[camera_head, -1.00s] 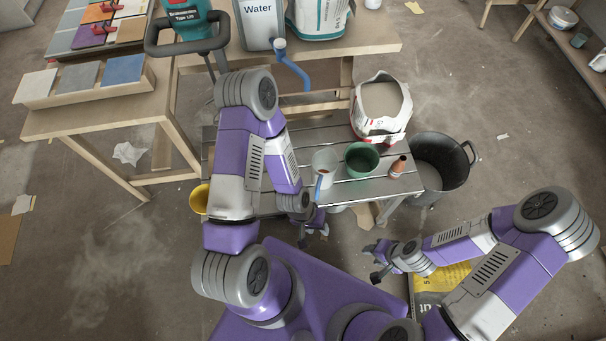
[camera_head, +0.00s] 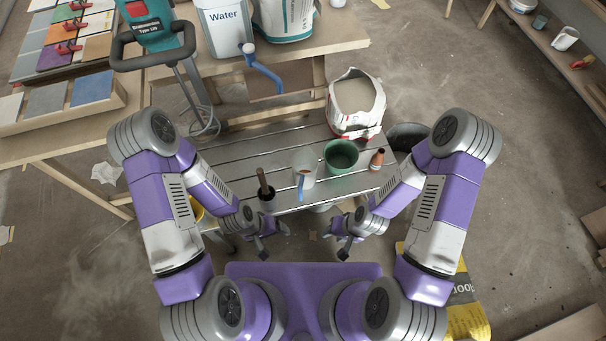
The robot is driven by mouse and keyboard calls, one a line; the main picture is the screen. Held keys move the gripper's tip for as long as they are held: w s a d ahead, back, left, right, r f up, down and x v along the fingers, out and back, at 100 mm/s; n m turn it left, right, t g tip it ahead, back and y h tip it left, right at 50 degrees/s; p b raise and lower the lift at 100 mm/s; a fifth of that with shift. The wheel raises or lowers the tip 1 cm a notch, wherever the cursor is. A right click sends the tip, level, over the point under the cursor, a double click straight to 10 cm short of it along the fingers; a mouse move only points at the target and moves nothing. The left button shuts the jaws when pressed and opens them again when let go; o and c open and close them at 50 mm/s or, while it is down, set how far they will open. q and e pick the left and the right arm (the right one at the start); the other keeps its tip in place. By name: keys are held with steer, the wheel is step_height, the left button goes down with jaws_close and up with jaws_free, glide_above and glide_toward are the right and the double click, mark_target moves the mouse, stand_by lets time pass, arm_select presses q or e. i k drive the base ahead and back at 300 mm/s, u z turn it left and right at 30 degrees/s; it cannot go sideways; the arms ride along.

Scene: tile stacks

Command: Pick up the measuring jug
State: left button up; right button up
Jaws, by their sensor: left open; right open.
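A pale measuring jug (camera_head: 307,172) with a blue handle on its near side stands upright on the low slatted bench (camera_head: 237,157), near its front edge. Something reddish shows inside it. My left gripper (camera_head: 268,248) is open and empty, in front of the bench, below and left of the jug in the picture. My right gripper (camera_head: 343,248) is open and empty, below and right of the jug. Neither gripper touches the jug.
A green bucket (camera_head: 341,157) stands close right of the jug, with a small reddish-brown bottle (camera_head: 377,159) beyond. A dark pot with a wooden handle (camera_head: 263,184) stands to the left. An open white bag (camera_head: 355,105) is behind. A mixer (camera_head: 155,30) stands back left.

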mark_target(305, 163)
steer(key=z, duration=2.1)
steer(key=k, duration=1)
steer(key=u, duration=2)
steer(key=i, duration=0.5)
steer(key=z, duration=0.05)
